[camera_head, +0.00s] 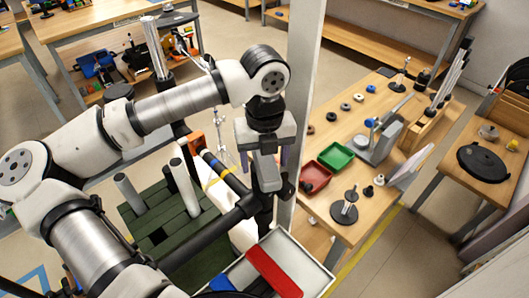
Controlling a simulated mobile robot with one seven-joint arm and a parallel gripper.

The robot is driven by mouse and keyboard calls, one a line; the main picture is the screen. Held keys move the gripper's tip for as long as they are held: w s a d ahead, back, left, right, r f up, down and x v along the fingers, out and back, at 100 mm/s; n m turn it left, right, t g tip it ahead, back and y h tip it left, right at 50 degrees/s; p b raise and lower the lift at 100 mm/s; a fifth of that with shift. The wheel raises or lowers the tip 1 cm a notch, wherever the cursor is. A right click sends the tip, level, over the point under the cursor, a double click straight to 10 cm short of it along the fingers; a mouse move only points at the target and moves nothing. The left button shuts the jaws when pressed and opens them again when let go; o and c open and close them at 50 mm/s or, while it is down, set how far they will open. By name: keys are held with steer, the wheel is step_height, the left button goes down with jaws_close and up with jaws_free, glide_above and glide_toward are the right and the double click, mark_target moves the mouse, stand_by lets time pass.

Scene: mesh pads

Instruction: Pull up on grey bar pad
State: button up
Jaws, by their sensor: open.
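Upright grey bars stand at the lower left, one nearer the middle (184,188) and one further left (128,193). They rise from a dark green slatted platform (165,240). I cannot tell which part is the grey bar pad. My gripper (268,182) points down right of these bars, beside the white post. It is open. Its fingers are partly lost against dark parts behind, and I see nothing clearly held between them. I cannot tell whether it touches anything.
A white post (305,90) stands close right of my gripper. A dark bar (205,238) runs below it. A grey tray (312,268) with a red block (274,271) lies at the bottom. A wooden bench (385,190) with green and red bins is at right.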

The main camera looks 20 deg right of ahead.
steer(key=shift+c, duration=0.4)
steer(key=c, duration=1.2)
steer(key=shift+w+r+b, duration=0.1)
steer(key=shift+r+b, duration=0.1)
steer(key=shift+b, duration=0.15)
steer(key=o, duration=1.2)
steer(key=shift+o, duration=0.4)
